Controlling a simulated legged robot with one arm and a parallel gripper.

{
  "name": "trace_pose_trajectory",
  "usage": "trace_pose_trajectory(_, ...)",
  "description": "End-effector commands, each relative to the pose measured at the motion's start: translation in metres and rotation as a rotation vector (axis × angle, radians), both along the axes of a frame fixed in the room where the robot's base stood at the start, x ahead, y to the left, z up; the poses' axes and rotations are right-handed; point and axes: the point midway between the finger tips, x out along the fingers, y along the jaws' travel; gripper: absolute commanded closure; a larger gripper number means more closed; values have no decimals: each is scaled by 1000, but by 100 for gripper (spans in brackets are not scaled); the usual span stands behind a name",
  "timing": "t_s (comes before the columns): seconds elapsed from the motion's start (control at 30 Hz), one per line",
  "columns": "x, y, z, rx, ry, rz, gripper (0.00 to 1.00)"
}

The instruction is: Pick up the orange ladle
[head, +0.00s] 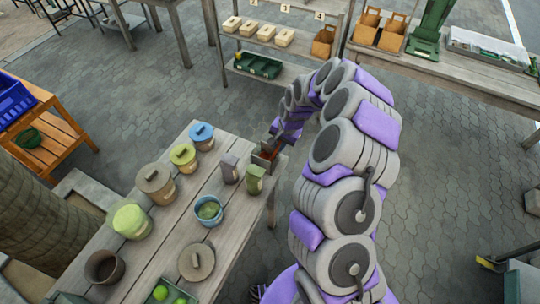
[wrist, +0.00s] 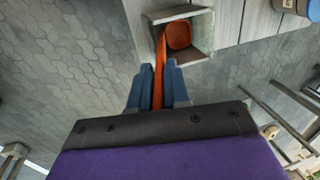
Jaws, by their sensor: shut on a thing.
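The orange ladle shows in the wrist view (wrist: 178,36). Its bowl lies inside or just over a small square grey box (wrist: 205,22), and its handle runs down toward me. My gripper (wrist: 158,75) has its two blue fingers closed on either side of the handle. In the head view, my gripper (head: 280,134) is at the box (head: 262,160) on the far right corner of the wooden table. Only a little orange shows there, and the fingers are too small to make out. I cannot tell whether the ladle touches the box.
The wooden table (head: 222,254) holds several lidded pots, a blue pot (head: 209,210), a grey carton (head: 229,168) and a green carton (head: 254,179) close to the box. A shelf with boxes (head: 283,38) stands behind.

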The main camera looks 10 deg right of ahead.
Motion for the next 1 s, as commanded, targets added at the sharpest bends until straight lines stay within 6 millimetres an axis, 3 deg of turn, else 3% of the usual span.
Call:
trace_pose_trajectory(0.63, 0, 1, 5, -3, 1, 1, 100)
trace_pose_trajectory(0.77, 0, 1, 23, -3, 1, -1, 100)
trace_pose_trajectory(1.0, 1, 2, 71, -4, -4, 0, 100)
